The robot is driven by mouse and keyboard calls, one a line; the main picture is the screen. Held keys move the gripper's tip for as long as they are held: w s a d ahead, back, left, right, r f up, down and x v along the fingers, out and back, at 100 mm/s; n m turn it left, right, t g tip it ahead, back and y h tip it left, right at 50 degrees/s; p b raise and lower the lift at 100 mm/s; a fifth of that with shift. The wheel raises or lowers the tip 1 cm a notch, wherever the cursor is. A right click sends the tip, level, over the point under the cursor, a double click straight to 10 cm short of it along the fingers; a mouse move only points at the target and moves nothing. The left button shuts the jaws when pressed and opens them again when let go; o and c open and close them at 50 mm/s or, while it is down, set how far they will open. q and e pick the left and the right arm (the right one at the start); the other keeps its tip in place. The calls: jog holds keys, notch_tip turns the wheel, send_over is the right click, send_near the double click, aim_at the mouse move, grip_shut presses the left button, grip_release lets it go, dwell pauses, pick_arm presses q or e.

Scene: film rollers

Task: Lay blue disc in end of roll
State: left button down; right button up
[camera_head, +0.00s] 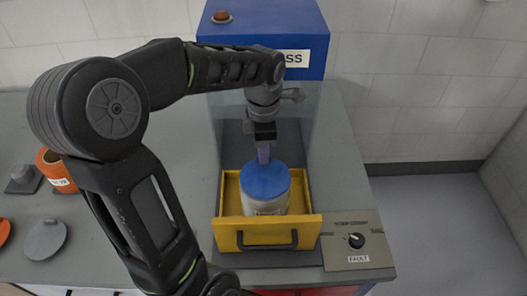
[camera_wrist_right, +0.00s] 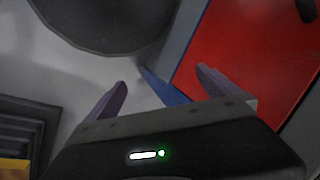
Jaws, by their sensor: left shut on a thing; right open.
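The blue disc (camera_head: 264,180) lies flat over the top end of the pale roll (camera_head: 266,206), which stands upright in the yellow drawer (camera_head: 243,225). My left gripper (camera_head: 264,155) reaches down from above and is shut at the far edge of the disc. The gripper hides that edge, and I cannot tell how far the disc sits into the roll's end. My right gripper (camera_wrist_right: 158,93) shows in the right wrist view, its two purple fingers apart, with nothing held between them.
A blue press (camera_head: 263,30) stands behind the drawer. A control box (camera_head: 350,240) with a knob and a FAULT label is at right.

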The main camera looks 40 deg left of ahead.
dwell(0.4)
pick_arm(q)
jog(key=c, duration=0.9)
grip_release()
jog(key=shift+r, duration=0.15)
jog(key=shift+r+p, duration=2.6)
jog(key=shift+r, duration=0.8)
